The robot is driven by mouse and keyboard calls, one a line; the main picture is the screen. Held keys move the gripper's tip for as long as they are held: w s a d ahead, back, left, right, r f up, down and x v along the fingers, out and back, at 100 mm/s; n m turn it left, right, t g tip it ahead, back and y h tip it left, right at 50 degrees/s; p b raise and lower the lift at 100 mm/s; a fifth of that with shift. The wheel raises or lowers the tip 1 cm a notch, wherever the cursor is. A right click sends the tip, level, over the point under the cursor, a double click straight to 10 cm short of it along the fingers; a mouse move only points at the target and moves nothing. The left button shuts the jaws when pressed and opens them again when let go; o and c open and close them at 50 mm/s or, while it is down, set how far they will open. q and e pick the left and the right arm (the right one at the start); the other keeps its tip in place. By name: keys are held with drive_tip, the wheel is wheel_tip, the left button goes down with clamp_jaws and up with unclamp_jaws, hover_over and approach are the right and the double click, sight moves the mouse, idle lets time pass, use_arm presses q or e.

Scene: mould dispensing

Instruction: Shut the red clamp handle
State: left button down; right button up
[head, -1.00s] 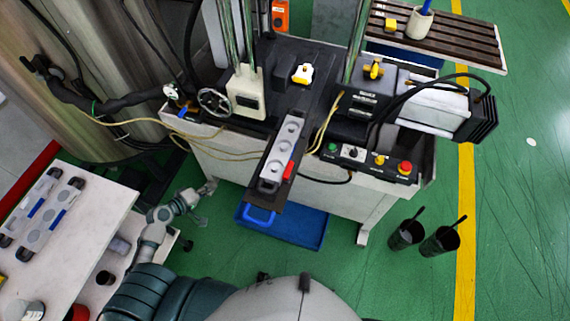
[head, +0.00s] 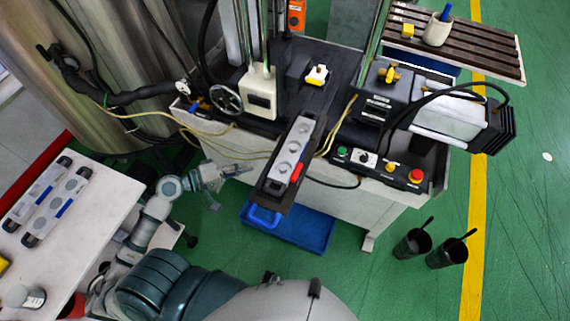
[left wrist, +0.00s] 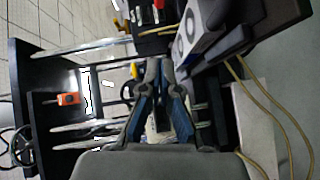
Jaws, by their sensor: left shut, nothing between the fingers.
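The red clamp handle (head: 297,172) shows in the head view as a short red bar at the right side of the grey mould (head: 290,150), near the mould's front end. The mould lies on a dark narrow support jutting from the machine. My left gripper (head: 246,168) is shut and empty, left of the mould's front end and apart from it. In the left wrist view its closed fingers (left wrist: 159,68) point up, with the mould (left wrist: 196,38) to their upper right. I cannot make out the handle for certain there. My right gripper is not in view.
A blue tray (head: 318,232) lies below the mould's front end. The control box with coloured buttons (head: 390,168) is to the right. Yellow hoses (head: 215,147) run behind my left gripper. A white table (head: 100,218) stands at left; two black cups stand at right.

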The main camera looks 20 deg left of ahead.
sight(296, 177)
use_arm(q)
drive_tip(key=p+x, duration=0.1)
drive_tip(key=x, duration=0.3)
drive_tip(key=p+x, duration=0.1)
drive_tip(key=x, duration=0.4)
drive_tip(key=shift+r, duration=0.2)
drive_tip(key=d, duration=0.1)
drive_tip(key=d+p, duration=0.1)
drive_tip(key=shift+d+f, duration=0.3)
drive_tip(key=shift+f, duration=0.05)
drive_tip(key=shift+s+d+f, duration=0.15)
drive_tip(key=shift+d+f, duration=0.05)
drive_tip(key=shift+d, duration=0.5)
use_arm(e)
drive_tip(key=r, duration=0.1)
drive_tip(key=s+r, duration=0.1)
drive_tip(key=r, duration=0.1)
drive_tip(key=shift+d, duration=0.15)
use_arm(q)
drive_tip(key=shift+d, duration=0.1)
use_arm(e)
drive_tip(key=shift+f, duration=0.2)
